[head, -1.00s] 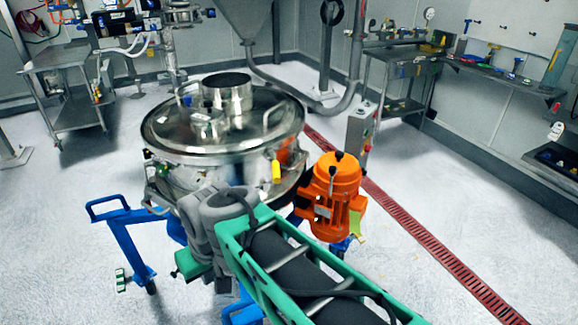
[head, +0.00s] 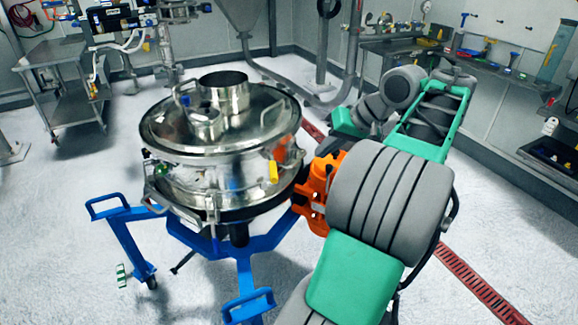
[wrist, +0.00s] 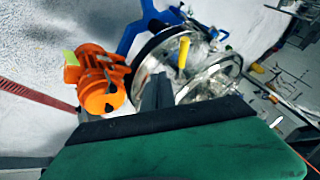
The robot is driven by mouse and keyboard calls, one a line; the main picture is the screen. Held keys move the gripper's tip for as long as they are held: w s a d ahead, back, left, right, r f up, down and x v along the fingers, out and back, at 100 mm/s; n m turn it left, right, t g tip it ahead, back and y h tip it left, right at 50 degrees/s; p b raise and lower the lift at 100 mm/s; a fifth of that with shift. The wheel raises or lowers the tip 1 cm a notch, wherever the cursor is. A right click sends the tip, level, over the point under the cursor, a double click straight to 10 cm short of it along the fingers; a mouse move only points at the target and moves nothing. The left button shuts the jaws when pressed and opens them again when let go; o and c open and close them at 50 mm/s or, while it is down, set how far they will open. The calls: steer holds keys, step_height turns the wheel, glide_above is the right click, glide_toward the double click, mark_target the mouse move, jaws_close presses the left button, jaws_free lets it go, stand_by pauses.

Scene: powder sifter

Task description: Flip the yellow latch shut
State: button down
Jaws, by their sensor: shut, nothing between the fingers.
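The yellow latch (head: 273,171) is on the right front side of the round steel sifter (head: 205,180), just below its lid, and its handle stands roughly upright. It also shows in the wrist view (wrist: 183,52), against the sifter's side. In the head view my arm is folded to the right, and I cannot make out the fingers there. In the wrist view my gripper (wrist: 158,92) is shut and empty, its dark fingers pointing toward the sifter. The fingertips appear apart from the latch.
An orange motor (head: 322,185) stands right of the sifter, partly hidden by my arm. Blue frame legs (head: 245,268) spread out below the sifter. Steel benches (head: 440,52) line the back right wall.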

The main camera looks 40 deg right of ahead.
mark_target(272, 166)
steer(key=w+a+f+b, duration=0.4)
steer(key=w+f+b, duration=0.1)
steer(key=w+f, duration=0.3)
steer(key=shift+w+a, duration=0.2)
steer(key=shift+a, duration=0.2)
steer(key=shift+a, duration=0.1)
